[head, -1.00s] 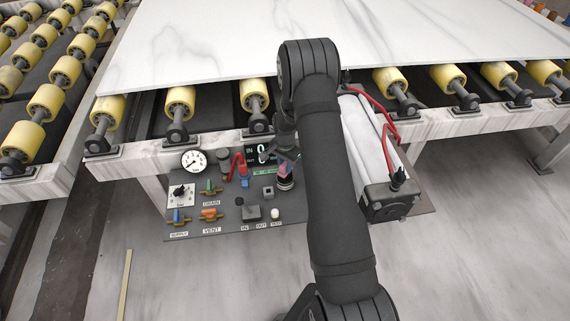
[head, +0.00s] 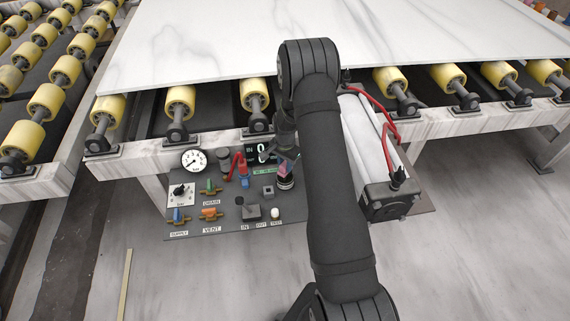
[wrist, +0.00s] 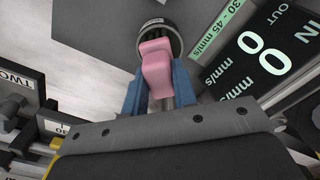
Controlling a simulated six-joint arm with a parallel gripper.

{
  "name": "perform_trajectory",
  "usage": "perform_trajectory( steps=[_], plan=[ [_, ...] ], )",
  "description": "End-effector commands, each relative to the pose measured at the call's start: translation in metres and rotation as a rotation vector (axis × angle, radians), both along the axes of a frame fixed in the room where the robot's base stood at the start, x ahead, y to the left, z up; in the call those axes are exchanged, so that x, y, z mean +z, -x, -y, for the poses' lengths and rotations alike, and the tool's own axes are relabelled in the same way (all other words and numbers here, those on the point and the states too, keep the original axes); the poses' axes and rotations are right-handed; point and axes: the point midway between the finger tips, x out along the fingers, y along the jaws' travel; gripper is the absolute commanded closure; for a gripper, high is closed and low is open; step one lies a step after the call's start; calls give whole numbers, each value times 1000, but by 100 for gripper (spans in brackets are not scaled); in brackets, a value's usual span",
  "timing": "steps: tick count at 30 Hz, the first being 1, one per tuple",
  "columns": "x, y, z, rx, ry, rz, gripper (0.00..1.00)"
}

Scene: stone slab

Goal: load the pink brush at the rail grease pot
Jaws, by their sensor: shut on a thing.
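My gripper (wrist: 159,84) has blue fingers and is shut on the pink brush (wrist: 156,62). In the head view my arm hides most of the gripper, and the pink of the brush (head: 284,168) shows just left of the arm. The grease pot (wrist: 175,43) is a round dark cup with a grey rim, beyond the brush in the wrist view. In the head view the pot (head: 286,183) stands at the panel's right side, directly below the brush.
A dark control panel (head: 235,224) carries a gauge (head: 194,160), coloured valves, a red-handled part (head: 243,170) and a display (wrist: 265,50) close right of the pot. The stone slab (head: 200,45) rests behind on yellow rollers.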

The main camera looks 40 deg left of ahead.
Motion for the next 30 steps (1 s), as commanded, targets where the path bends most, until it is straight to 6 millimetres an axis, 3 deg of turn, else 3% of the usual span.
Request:
perform_trajectory(
  steps=[5, 30],
  plan=[
    [3, 1, 1, 0, 2, -1, 93],
    [68, 0, 0, 0, 1, -1, 93]
  ],
)
